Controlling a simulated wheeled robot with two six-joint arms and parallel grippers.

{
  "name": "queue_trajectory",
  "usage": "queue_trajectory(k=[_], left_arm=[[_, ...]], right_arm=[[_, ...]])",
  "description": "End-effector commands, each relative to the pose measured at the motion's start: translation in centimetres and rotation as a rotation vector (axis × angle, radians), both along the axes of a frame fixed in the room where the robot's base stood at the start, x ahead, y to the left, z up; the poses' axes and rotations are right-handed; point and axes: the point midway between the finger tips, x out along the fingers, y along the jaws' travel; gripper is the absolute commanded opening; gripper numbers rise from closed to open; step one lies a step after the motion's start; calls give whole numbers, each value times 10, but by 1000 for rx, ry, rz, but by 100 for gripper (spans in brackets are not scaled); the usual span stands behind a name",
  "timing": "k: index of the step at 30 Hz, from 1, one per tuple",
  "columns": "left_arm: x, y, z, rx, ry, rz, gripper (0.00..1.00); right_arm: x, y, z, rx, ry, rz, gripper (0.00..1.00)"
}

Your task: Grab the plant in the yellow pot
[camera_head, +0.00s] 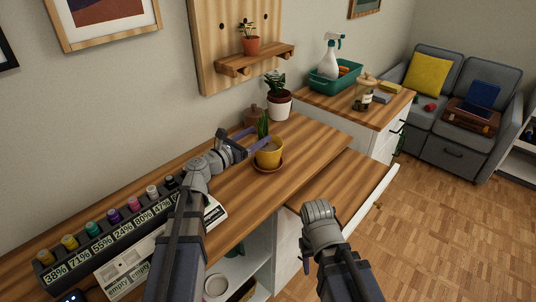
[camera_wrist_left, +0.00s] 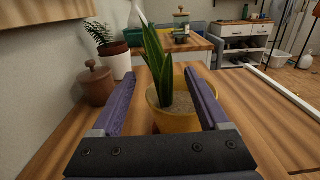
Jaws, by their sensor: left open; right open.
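The plant in the yellow pot (camera_head: 269,155) stands upright on a brown saucer (camera_head: 267,167) on the wooden desk in the head view. Its long green leaves rise from the pot's left side. My left gripper (camera_head: 240,142) is open, with its purple fingers at the pot's left side. In the left wrist view the yellow pot (camera_wrist_left: 178,118) and the leaves (camera_wrist_left: 158,62) show ahead, between and beyond the fingers of the left gripper (camera_wrist_left: 162,85). Whether a finger touches the pot I cannot tell. My right gripper (camera_head: 305,262) is low at the front of the desk, mostly hidden behind its wrist.
A brown lidded jar (camera_wrist_left: 95,83) and a white-potted plant (camera_head: 279,104) stand behind the yellow pot. A shelf with a terracotta-potted plant (camera_head: 251,46) hangs above. A lower surface (camera_head: 340,185) extends at right.

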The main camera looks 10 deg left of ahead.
Motion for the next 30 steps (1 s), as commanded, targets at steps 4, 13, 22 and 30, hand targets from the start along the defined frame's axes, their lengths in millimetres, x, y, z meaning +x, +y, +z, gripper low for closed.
queue_trajectory(k=[4,13,22,30], left_arm=[[6,-4,0,0,0,0,78],[31,-14,-5,0,0,-1,78],[52,-29,-5,0,0,0,78],[52,-29,-5,0,0,0,62]], right_arm=[[0,0,0,0,0,0,50],[0,0,-5,0,0,0,50],[0,0,-5,0,0,0,50],[0,0,-5,0,0,0,50]])
